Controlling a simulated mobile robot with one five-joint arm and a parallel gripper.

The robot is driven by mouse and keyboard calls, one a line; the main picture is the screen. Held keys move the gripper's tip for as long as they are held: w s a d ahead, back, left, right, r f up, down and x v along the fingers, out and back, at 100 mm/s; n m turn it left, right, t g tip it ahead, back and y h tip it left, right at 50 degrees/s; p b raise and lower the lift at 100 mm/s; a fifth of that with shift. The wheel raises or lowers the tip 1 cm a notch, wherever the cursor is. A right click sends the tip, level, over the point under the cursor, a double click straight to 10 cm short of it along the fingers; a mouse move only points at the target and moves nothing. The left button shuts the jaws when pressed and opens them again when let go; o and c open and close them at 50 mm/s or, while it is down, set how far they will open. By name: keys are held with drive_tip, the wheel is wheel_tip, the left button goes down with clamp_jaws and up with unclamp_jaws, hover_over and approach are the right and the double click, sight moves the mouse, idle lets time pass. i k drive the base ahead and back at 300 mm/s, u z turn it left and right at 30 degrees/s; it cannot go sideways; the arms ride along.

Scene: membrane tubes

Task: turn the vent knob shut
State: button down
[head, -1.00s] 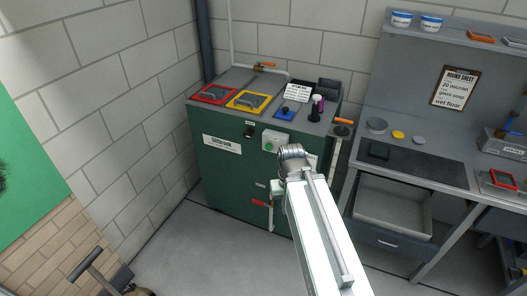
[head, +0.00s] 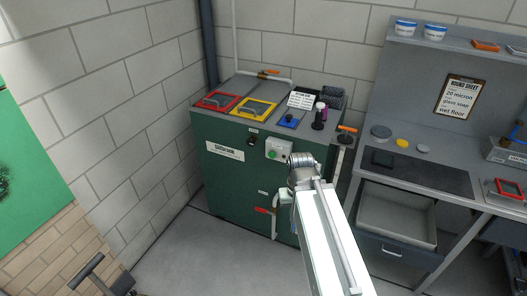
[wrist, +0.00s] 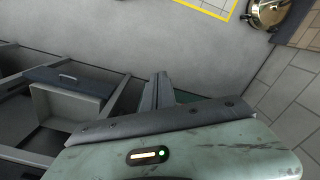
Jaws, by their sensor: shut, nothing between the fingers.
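A small round black knob (head: 252,141) sits on the front of the green cabinet (head: 225,180), right of a white label plate. No lettering on it is readable, so I cannot tell for certain that it is the vent knob or which way it is set. My arm reaches up from the bottom of the head view and ends in front of the cabinet's right part, right of the knob. My gripper's fingers are hidden there. In the wrist view my gripper (wrist: 161,78) has its dark fingers shut, empty, pointing away over the floor. The knob is not in the wrist view.
A grey box with a green button (head: 272,154) is between the knob and my arm. A red-handled valve (head: 263,210) sits lower. Red and yellow framed lids (head: 255,108) are on top. A grey workbench with an open drawer (head: 397,218) stands right.

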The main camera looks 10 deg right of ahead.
sight(250, 143)
drive_tip(key=u, duration=3.8)
drive_tip(key=k, duration=0.9)
drive_tip(key=z, duration=1.35)
drive_tip(key=i, duration=1)
